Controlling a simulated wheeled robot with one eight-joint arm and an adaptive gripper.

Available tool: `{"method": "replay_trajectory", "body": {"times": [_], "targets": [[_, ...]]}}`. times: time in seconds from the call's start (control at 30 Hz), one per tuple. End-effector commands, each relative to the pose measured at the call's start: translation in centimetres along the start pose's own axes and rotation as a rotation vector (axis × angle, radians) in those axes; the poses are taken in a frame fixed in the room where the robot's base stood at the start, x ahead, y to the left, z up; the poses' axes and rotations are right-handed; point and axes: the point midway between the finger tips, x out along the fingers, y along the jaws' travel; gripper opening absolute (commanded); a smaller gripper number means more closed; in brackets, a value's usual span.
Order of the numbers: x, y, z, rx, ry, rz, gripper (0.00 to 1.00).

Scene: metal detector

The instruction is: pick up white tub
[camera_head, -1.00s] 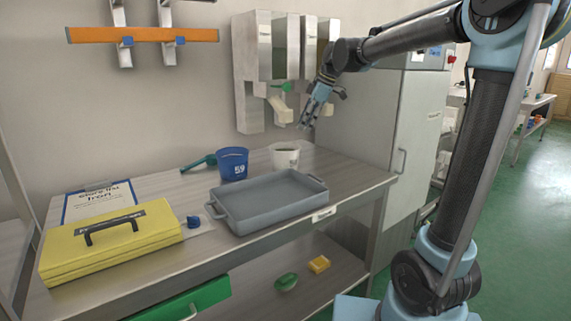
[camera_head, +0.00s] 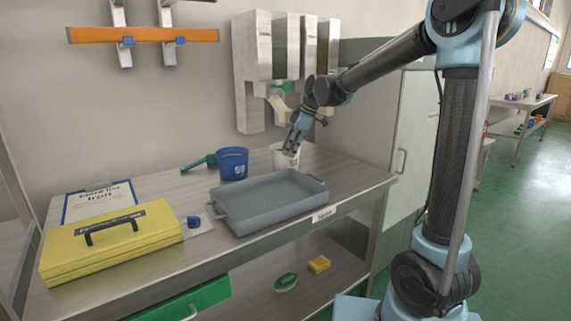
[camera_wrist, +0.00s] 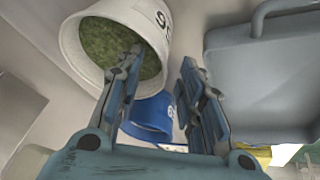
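The white tub (camera_head: 280,158) stands on the bench behind the grey tray, to the right of a blue tub. In the head view my gripper (camera_head: 291,147) is in front of its upper right part and hides some of it. The wrist view shows the white tub (camera_wrist: 92,18) from above, with a dark number on its side and greenish grainy contents. My gripper (camera_wrist: 160,72) is open there, its two fingers apart with nothing between them. The left finger overlaps the tub's opening in the picture; whether it touches or is inside I cannot tell.
A blue tub (camera_head: 233,163) stands close left of the white tub. The grey tray (camera_head: 247,217) is in front. A yellow case (camera_head: 72,255) and a clipboard (camera_head: 99,203) lie at the left. Metal dispensers (camera_head: 262,75) hang on the wall above.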

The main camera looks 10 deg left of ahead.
Motion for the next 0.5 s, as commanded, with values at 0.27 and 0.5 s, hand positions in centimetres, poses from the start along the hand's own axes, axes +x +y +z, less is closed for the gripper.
{"method": "replay_trajectory", "body": {"times": [0.27,0.5], "targets": [[3.2,0.0,0.0,0.000,0.000,0.000,0.35],[5.6,0.0,0.0,0.000,0.000,0.000,0.35]]}}
